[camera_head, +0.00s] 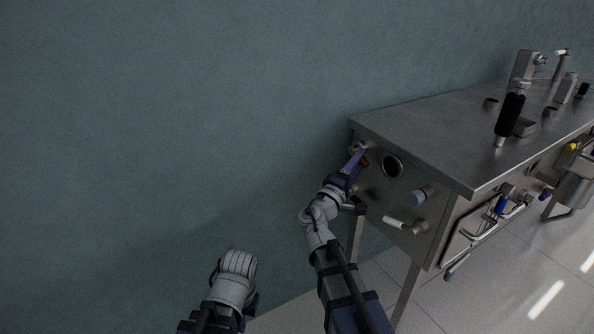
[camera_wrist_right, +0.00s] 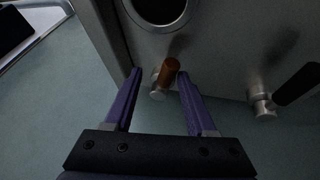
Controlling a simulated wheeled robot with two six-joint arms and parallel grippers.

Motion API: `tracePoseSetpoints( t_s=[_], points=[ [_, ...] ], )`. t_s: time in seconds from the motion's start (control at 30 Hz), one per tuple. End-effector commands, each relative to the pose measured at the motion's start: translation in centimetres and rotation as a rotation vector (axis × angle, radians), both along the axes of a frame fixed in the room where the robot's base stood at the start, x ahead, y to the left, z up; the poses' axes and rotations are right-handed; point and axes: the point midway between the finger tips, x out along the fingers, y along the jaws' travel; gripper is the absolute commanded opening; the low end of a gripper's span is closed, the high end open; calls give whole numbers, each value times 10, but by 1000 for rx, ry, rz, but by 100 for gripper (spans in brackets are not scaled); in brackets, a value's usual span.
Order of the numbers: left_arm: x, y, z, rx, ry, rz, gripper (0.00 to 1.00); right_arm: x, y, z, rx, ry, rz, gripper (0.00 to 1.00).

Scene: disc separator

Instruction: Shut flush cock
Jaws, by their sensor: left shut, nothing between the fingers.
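A small valve with an orange-brown handle (camera_wrist_right: 169,69) sits on the end panel of a steel bench, below a round dark porthole. Its handle also shows small in the head view (camera_head: 365,162). No label shows which cock is the flush cock. My right gripper (camera_wrist_right: 159,74) is open, with its purple fingers either side of this handle; contact is unclear. In the head view, my right gripper (camera_head: 357,163) is at the panel's left edge and partly hides the valve. My left gripper (camera_head: 238,262) is low and left, away from the bench, its fingers not clearly visible.
A black-handled valve (camera_wrist_right: 290,88) is right of my fingers in the wrist view. Bottles and fittings stand on the bench top (camera_head: 430,125). The left side is clear wall.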

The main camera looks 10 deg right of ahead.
Motion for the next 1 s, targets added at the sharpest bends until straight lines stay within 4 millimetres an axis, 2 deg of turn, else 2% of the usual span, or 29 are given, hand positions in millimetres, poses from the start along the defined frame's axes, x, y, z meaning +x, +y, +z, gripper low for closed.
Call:
tracePoseSetpoints(
  t_s=[0.03,0.3,0.4,0.7,1.0],
  points=[
    [0,0,-8,0,0,0,0,-10,9,-8,1,-1,3,56],
    [0,0,-21,0,0,0,0,-43,45,-21,2,-3,5,56],
    [0,0,5,0,0,0,0,-45,40,-7,55,25,-13,56],
    [0,0,51,0,0,0,0,-54,31,-4,232,120,-49,56],
    [0,0,96,0,0,0,0,-65,31,-3,406,228,-71,56]
  ],
)
